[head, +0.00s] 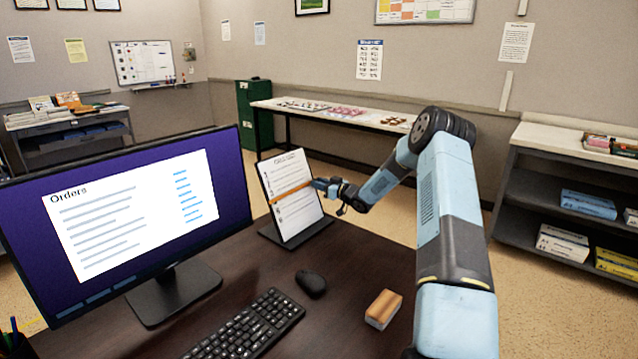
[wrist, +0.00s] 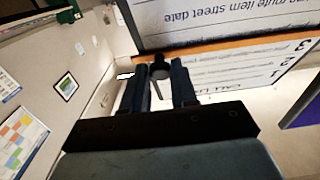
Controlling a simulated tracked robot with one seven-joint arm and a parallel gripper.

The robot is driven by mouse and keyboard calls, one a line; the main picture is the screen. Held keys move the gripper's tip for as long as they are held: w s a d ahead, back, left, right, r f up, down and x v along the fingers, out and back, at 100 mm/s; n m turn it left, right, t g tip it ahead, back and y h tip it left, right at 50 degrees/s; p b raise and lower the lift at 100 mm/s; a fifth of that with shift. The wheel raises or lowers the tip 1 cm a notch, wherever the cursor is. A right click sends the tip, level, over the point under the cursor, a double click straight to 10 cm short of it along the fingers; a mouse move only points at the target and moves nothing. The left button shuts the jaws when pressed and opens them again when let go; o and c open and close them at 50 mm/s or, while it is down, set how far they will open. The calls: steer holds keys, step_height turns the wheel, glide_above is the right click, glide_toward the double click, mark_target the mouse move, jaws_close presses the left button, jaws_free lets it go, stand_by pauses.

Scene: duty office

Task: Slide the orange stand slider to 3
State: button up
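The document stand (head: 268,232) stands on the desk to the right of the monitor, holding a white sheet with lines of print. My gripper (head: 321,184) is at the slider's right end. In the wrist view its fingers (wrist: 160,72) stand either side of a dark knob (wrist: 160,66); whether they press on it is unclear.
The monitor (head: 130,215) stands close left of the stand. A keyboard (head: 247,328), a mouse (head: 311,283) and an orange-brown block (head: 383,309) lie on the desk in front. A long table (head: 275,104) and a shelf (head: 530,180) are farther back.

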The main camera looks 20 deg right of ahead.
steer(key=o, duration=0.4)
steer(key=v, duration=1.3)
steer(key=shift+s+d, duration=0.25)
steer(key=shift+s, duration=0.05)
